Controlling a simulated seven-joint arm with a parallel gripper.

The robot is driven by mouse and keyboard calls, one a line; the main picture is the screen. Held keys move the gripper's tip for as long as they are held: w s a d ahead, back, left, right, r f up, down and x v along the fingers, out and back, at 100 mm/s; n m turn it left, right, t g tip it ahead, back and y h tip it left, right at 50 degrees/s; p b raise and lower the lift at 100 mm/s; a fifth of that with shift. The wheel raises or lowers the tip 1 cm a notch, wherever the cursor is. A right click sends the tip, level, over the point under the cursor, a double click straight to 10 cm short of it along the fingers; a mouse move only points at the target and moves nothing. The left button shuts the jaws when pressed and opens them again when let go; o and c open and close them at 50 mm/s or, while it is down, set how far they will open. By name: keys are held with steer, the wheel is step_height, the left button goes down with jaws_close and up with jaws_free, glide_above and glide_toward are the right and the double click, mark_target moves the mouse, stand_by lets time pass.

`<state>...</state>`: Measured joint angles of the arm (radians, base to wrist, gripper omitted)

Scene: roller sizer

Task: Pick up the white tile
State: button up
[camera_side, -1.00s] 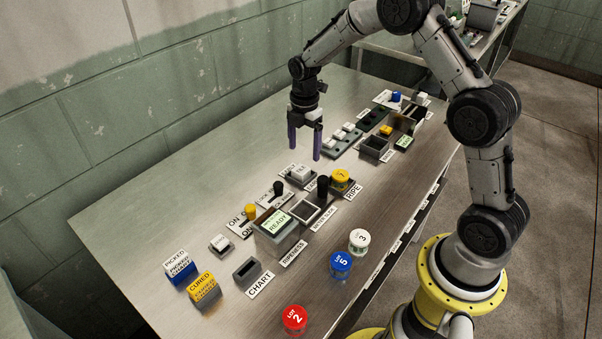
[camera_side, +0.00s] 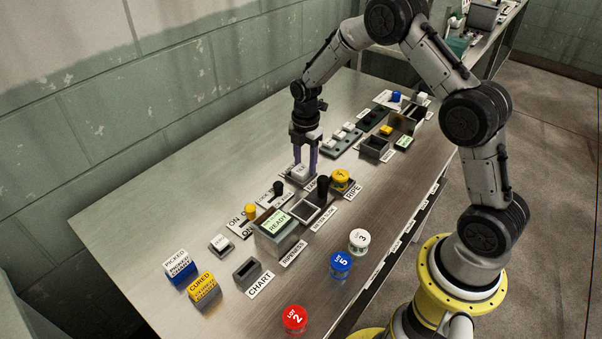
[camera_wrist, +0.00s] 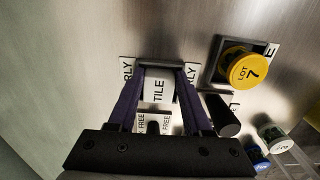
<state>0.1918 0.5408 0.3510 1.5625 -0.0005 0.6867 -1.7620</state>
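The white tile (camera_side: 301,172) sits in a dark holder on the bench and carries the word TILE, readable in the wrist view (camera_wrist: 158,90). My gripper (camera_side: 306,168) points down over it with its two purple fingers low around the tile. In the wrist view my gripper (camera_wrist: 160,72) has one finger on each side of the tile, apart from each other. It looks open; whether the fingers touch the tile is hard to tell.
A black knob (camera_side: 322,186) and the yellow LOT 7 cylinder (camera_side: 340,179) stand close to the right. A black-handled slider (camera_side: 278,188) is at the left. The bench's left back area is clear.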

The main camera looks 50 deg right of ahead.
jaws_close()
steer(key=shift+r, duration=0.2)
